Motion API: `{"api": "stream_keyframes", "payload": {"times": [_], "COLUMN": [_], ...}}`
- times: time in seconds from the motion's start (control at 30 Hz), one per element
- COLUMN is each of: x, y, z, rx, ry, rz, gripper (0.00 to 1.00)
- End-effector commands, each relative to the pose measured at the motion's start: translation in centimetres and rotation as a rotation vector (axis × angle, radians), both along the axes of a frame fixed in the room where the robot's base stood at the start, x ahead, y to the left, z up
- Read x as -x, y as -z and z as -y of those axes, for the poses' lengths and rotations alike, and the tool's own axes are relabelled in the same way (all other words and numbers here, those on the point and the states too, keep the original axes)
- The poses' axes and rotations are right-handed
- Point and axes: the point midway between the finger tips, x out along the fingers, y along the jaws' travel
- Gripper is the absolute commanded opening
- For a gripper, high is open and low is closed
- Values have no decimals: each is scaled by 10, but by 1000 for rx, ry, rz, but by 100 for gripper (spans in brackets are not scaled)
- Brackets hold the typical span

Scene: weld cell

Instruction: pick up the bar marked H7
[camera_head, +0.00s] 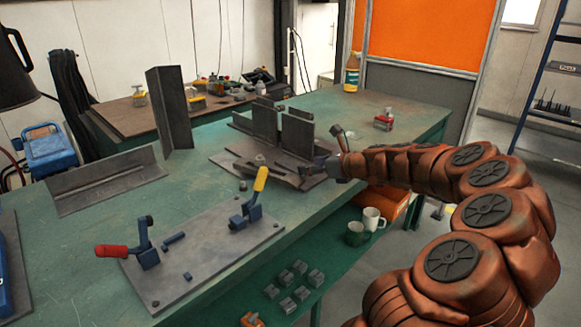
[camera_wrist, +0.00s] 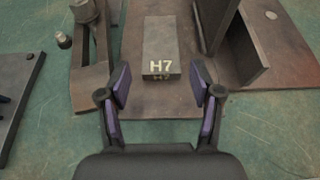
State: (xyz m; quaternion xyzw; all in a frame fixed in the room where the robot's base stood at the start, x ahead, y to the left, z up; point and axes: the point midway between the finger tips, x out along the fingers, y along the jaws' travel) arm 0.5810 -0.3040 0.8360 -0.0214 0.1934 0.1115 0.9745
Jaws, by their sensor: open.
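The bar marked H7 (camera_wrist: 161,45) is a dark grey block lying on a brown-grey metal plate in the wrist view, with white H7 lettering at its near end. My gripper (camera_wrist: 161,82) is open and empty. Its two purple-padded fingers stand either side of the near end of the bar in the picture, with the tips just short of it. I cannot tell how high the fingers are above the plate. In the head view my gripper (camera_head: 331,166) is small and dark at the plate's right side, and I cannot make out the bar there.
Upright steel plates (camera_head: 297,134) stand close behind my gripper. In the wrist view an angled plate (camera_wrist: 243,50) is right of the bar and a clamp piece (camera_wrist: 90,60) left. A fixture plate (camera_head: 205,255) with red and yellow clamps lies nearer on the green table (camera_head: 340,105).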

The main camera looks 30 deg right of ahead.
Motion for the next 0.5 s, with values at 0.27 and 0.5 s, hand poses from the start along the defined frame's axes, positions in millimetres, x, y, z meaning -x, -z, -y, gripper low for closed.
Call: {"api": "stream_keyframes", "payload": {"times": [0.27,0.5], "x": [-19,-45], "y": [10,22], "z": [-5,-10], "rx": [2,2], "ry": [-2,-2], "rz": [-1,-2], "gripper": [65,65]}}
